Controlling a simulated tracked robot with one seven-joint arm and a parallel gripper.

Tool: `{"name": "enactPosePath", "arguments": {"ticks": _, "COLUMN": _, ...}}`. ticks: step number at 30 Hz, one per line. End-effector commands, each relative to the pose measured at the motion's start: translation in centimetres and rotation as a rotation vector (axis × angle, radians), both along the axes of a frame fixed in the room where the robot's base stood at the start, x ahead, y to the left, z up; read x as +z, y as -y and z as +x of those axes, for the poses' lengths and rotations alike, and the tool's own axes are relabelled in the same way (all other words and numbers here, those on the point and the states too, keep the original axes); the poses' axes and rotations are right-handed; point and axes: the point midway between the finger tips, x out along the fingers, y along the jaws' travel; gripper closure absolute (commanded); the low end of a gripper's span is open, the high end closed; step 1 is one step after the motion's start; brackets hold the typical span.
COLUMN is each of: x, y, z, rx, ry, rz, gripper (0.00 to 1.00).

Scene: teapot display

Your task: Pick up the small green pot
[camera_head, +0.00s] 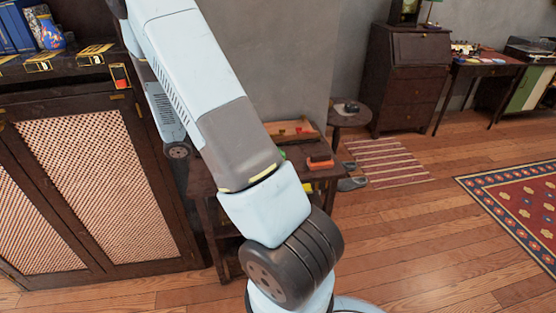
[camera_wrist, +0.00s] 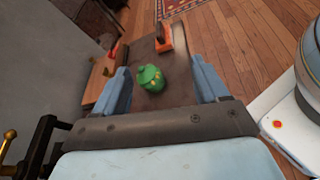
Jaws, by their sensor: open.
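The small green pot (camera_wrist: 151,78) has yellowish marks and a lid knob. It stands upright on a small dark table (camera_wrist: 172,92) in the wrist view. My gripper (camera_wrist: 160,84) is open, with one blue finger on each side of the pot in the picture. Both fingers look apart from it; the height between them and the pot is hard to tell. In the head view my arm hides most of the dark table (camera_head: 328,174) and my gripper; only a sliver of green (camera_head: 282,154) shows beside the arm.
An orange-red object (camera_head: 320,163) lies on the table and also shows in the wrist view (camera_wrist: 163,44). A wooden tray (camera_head: 292,130) stands at the back. A dark cabinet (camera_head: 85,190) is at the left, a round side table (camera_head: 350,118) behind.

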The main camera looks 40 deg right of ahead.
Motion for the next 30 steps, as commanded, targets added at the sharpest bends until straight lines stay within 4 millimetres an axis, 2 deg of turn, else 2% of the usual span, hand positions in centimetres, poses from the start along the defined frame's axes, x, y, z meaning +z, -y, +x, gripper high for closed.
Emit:
{"name": "enactPosePath", "arguments": {"ticks": 1, "x": -1.2, "y": 0.4, "z": 0.4, "rx": 0.025, "ry": -0.044, "rz": -0.024, "gripper": 0.27}}
{"name": "enactPosePath", "arguments": {"ticks": 9, "x": -6.4, "y": 2.3, "z": 2.3, "rx": 0.175, "ry": -0.249, "rz": -0.146, "gripper": 0.27}}
{"name": "enactPosePath", "arguments": {"ticks": 15, "x": -9.1, "y": 3.1, "z": 3.1, "rx": 0.258, "ry": -0.347, "rz": -0.202, "gripper": 0.27}}
{"name": "enactPosePath", "arguments": {"ticks": 20, "x": -10.0, "y": 3.5, "z": 3.3, "rx": 0.285, "ry": -0.378, "rz": -0.22, "gripper": 0.27}}
{"name": "enactPosePath", "arguments": {"ticks": 23, "x": -10.1, "y": 4.4, "z": 3.2, "rx": 0.289, "ry": -0.382, "rz": -0.223, "gripper": 0.27}}
{"name": "enactPosePath", "arguments": {"ticks": 30, "x": -10.1, "y": 8.3, "z": 2.5, "rx": 0.286, "ry": -0.382, "rz": -0.222, "gripper": 0.27}}
